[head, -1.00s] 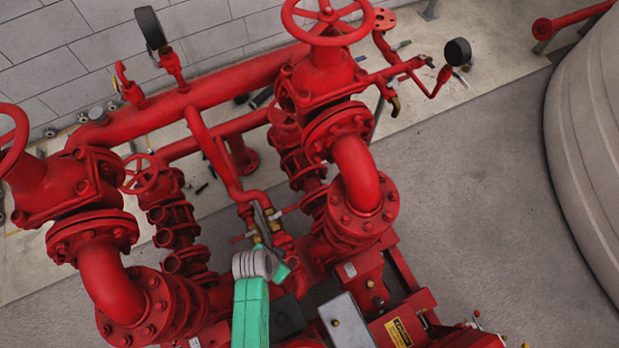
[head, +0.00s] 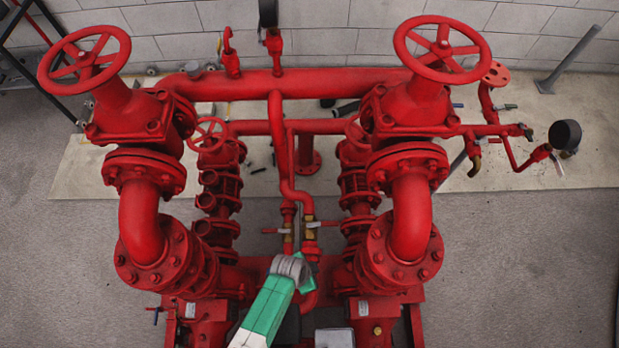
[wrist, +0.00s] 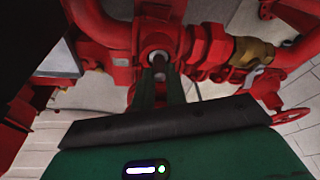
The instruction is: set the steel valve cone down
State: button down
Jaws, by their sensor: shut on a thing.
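In the wrist view, my gripper (wrist: 160,84) has its two dark green fingers close together, shut on the steel valve cone (wrist: 158,68). Only a small grey part of the cone shows between the fingertips. The tips and cone are right in front of a round opening in a red valve body (wrist: 157,42); I cannot tell whether the cone touches it or is inside it. In the head view, my green arm reaches up from the bottom to the middle pipework; the fingers and cone cannot be made out there.
Red pipework crowds both sides, with large handwheels (head: 84,60) and (head: 442,49) above. A brass fitting (wrist: 252,52) lies right of the fingers in the wrist view. A black gauge (head: 565,135) stands at the right. The grey floor (head: 535,260) at the right is clear.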

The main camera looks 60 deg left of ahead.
jog(key=shift+f, duration=0.15)
jog(key=shift+f, duration=0.1)
jog(key=c, duration=1.4)
grip_release()
jog(key=shift+c, duration=0.2)
jog(key=shift+r, duration=0.45)
jog(key=p+v, duration=0.3)
jog(key=v, duration=0.8)
jog(key=shift+s, duration=0.2)
jog(key=shift+r, duration=0.15)
